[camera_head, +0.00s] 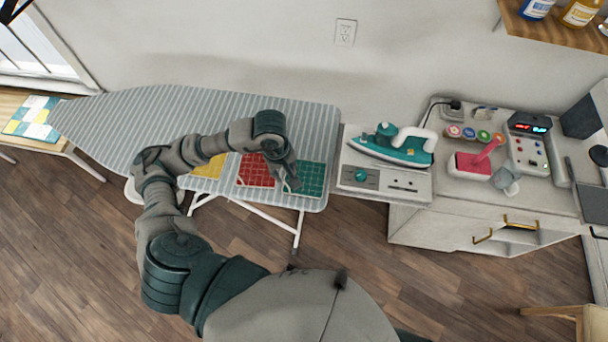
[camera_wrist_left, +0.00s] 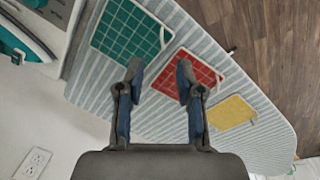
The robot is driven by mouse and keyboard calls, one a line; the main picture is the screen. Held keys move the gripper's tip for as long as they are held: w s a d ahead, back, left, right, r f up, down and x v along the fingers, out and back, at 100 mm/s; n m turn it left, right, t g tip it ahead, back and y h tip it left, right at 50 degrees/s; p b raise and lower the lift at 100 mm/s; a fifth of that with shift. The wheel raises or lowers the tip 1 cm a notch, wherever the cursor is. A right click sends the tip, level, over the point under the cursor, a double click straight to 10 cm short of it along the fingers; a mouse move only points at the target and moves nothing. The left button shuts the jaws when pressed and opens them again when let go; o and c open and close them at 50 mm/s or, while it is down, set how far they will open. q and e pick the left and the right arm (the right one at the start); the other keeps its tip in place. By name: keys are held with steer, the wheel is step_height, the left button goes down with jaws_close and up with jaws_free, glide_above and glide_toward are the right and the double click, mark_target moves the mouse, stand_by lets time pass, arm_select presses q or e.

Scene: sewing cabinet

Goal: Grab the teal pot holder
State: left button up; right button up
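The teal pot holder (camera_head: 312,179) lies flat at the right end of the striped ironing board (camera_head: 110,125). It has a pale grid pattern and a light hanging loop, and it also shows in the left wrist view (camera_wrist_left: 128,36). My left gripper (camera_head: 292,182) is over the board, at the left edge of the teal pot holder. In the left wrist view its two fingers (camera_wrist_left: 159,75) are apart with nothing between them, pointing at the gap between the teal and red pot holders. My right gripper is not in view.
A red pot holder (camera_head: 256,170) and a yellow one (camera_head: 209,166) lie left of the teal one. A teal iron (camera_head: 392,147) stands on a white stand (camera_head: 357,176) just right of the board. A white cabinet (camera_head: 445,220) stands further right.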

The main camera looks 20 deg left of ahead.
arm_select(q)
glide_above(289, 189)
steer(key=f, duration=0.5)
steer(key=d+f, duration=0.1)
steer(key=f, duration=0.1)
steer(key=shift+s+f+p, duration=0.15)
steer(key=shift+f+p, duration=0.2)
steer(key=f, duration=0.2)
steer(key=a+f+p, duration=0.1)
steer(key=f, duration=0.2)
steer(key=shift+a+f, duration=0.1)
steer(key=shift+f, duration=0.15)
jaws_close()
